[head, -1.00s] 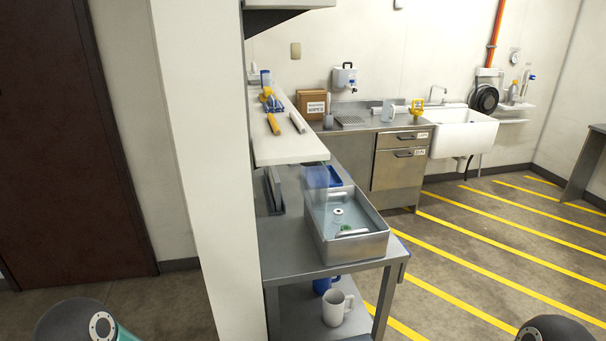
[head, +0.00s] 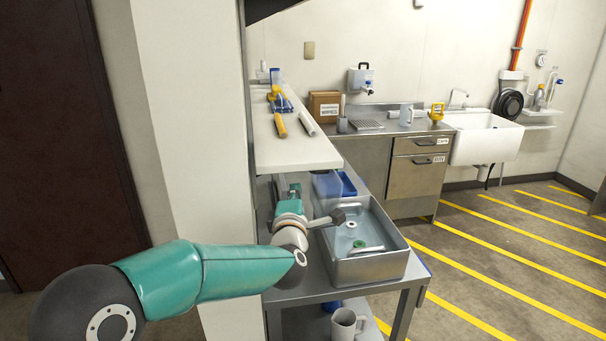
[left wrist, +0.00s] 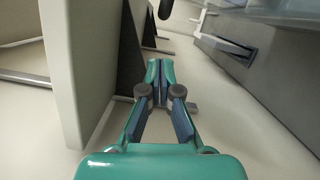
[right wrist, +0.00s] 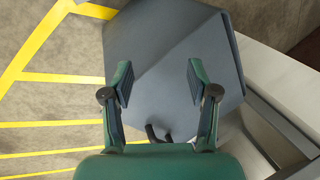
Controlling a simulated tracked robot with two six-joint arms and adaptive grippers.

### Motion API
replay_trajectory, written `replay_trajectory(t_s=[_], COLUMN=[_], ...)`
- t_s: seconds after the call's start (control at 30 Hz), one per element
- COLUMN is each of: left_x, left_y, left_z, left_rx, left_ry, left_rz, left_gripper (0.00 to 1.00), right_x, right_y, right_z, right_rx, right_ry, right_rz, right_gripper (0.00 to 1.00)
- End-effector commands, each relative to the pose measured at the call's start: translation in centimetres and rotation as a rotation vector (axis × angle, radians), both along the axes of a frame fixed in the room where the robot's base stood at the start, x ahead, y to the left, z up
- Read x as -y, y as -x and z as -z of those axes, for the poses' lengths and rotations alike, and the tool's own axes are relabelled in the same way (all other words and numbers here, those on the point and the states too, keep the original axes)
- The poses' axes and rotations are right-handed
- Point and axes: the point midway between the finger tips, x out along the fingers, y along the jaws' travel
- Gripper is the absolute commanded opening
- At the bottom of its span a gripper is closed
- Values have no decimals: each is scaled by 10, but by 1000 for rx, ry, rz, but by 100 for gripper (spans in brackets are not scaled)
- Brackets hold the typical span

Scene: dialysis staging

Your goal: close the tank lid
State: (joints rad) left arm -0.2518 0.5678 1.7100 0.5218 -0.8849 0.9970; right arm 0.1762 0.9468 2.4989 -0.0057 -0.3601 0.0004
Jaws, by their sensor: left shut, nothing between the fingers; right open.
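The tank (head: 376,270) is an open grey metal basin on the steel bench, with clear liquid inside. A white round piece, a green piece and a pale bar show in it. A clear panel, which looks like the lid, stands raised at the tank's left back side (head: 322,196); its edges are hard to make out. My left gripper (head: 294,188) is left of the tank, below the white shelf, and its fingertips are partly hidden. In the left wrist view its fingers (left wrist: 160,68) are shut and empty. My right gripper (right wrist: 159,82) is open and empty, outside the head view.
The white shelf (head: 290,150) hangs over the bench's left part, beside a white pillar (head: 190,130). A blue container (head: 348,186) sits behind the tank. A white mug (head: 344,325) stands on the lower shelf. Striped floor to the right is clear.

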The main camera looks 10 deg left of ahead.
Motion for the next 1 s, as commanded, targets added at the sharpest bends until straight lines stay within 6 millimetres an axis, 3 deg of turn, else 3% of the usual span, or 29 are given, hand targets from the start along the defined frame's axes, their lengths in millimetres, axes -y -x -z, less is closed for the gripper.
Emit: replay_trajectory(t_s=[0.3,0.5,0.97,1.0], left_x=[2,0,-2,-13], left_y=[-55,-78,-87,-86], left_z=[-3,-3,-1,-1], left_rx=[-4,-5,-5,-6], left_ry=[-3,-4,-5,-6], left_rz=[16,19,19,15], left_gripper=[0,0,0,0], right_x=[0,0,0,0], right_y=[0,0,0,0], right_z=[-26,-35,-37,-37], right_rx=[0,0,0,0], right_ry=[0,0,0,0], right_rz=[0,0,1,2], right_gripper=[59,59,59,59])
